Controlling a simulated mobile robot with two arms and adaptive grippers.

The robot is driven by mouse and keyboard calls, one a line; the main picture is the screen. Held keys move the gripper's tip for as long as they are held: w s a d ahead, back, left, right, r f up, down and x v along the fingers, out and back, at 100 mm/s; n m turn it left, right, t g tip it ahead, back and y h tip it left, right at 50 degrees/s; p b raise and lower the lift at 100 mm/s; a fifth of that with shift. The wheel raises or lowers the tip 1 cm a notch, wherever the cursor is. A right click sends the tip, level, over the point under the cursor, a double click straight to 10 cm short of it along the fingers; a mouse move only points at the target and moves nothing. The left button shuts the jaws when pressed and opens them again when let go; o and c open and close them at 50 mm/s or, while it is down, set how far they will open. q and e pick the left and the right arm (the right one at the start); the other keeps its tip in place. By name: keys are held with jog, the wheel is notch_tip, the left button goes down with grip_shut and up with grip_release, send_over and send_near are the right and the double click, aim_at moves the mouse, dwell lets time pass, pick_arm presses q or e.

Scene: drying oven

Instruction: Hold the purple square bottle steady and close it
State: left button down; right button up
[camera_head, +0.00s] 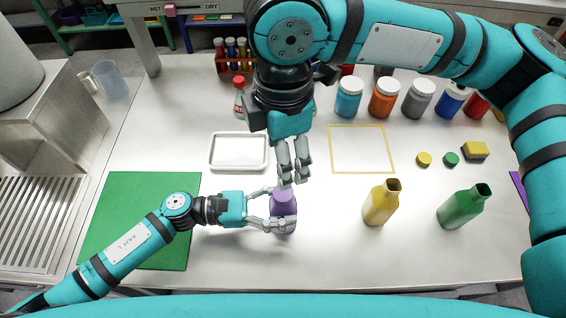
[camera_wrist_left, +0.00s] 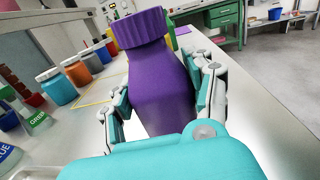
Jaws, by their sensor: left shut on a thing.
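The purple square bottle (camera_head: 284,216) stands upright on the steel table, and a ridged purple cap (camera_wrist_left: 140,27) sits on its neck. My left gripper (camera_head: 283,222) is shut around the bottle's body from the left; its fingers also show on both sides of the bottle (camera_wrist_left: 160,92) in the left wrist view. My right gripper (camera_head: 294,181) points down from above, with its fingertips just above or beside the cap in the head view. Its fingers are close together with a narrow gap. Whether they touch the cap is not clear; they do not show in the left wrist view.
An open yellow bottle (camera_head: 381,204) and an open green bottle (camera_head: 463,207) stand to the right. A yellow cap (camera_head: 424,159), a green cap (camera_head: 451,159) and a sponge (camera_head: 475,151) lie behind them. A white tray (camera_head: 239,167) lies behind the left gripper. Several jars line the back.

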pick_arm(q)
jog(key=shift+c, duration=2)
grip_release()
jog(key=shift+a, duration=0.1)
jog(key=a, duration=1.1)
jog(key=shift+s+a, duration=0.4)
